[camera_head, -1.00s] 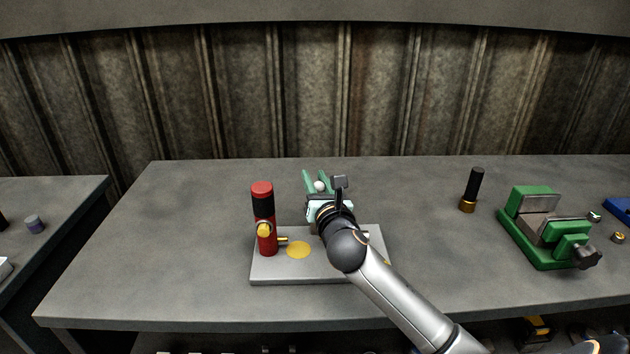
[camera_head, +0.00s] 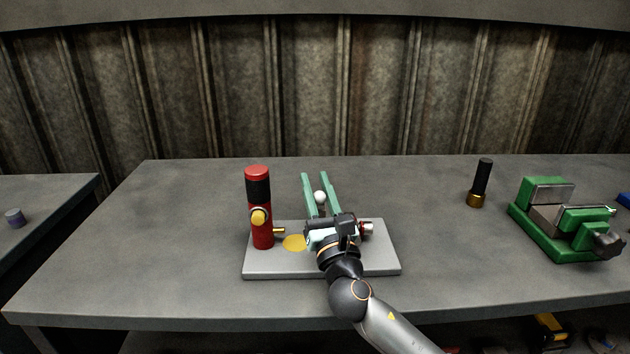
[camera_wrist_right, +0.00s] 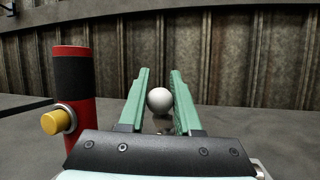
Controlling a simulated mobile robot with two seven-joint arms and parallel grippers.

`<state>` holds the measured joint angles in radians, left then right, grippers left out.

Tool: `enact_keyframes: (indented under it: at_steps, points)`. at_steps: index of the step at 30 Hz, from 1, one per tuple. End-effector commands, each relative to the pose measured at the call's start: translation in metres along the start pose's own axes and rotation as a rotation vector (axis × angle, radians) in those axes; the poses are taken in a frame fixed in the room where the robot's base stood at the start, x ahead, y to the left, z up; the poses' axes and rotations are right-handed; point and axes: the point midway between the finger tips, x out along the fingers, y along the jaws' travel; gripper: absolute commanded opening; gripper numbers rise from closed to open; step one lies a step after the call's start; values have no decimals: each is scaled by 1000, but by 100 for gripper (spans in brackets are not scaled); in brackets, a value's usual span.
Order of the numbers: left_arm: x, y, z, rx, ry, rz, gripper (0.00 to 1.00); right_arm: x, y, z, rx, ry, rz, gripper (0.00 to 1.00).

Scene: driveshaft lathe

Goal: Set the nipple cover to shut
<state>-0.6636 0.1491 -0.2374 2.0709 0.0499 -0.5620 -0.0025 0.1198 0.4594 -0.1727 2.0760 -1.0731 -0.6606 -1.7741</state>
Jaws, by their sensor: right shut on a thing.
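My right gripper (camera_head: 321,188) has long green fingers pointing away from me, above the back of a grey plate (camera_head: 265,269). A white ball (camera_head: 320,197) sits between the fingers; it also shows in the right wrist view (camera_wrist_right: 159,100). The gripper is shut on it. A red post (camera_head: 262,236) with a black band stands on the plate's left, with a yellow knob (camera_head: 258,216) and a short brass nipple (camera_head: 279,231). I cannot tell which part is the nipple cover. My left gripper is not in view.
A black and brass cylinder (camera_head: 479,183) and a green vise (camera_head: 560,238) stand further right on the grey table (camera_head: 150,230). The table's left side is clear.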

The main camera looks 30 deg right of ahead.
Motion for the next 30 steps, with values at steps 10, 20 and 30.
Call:
enact_keyframes:
  at_steps: [10,20,30]
  points:
    - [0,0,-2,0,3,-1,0,-28,10,-4,7,-6,13,0]
    - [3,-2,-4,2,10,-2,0,-38,12,-8,9,-7,17,0]
    - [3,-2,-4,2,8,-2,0,-38,12,-8,10,-7,17,0]
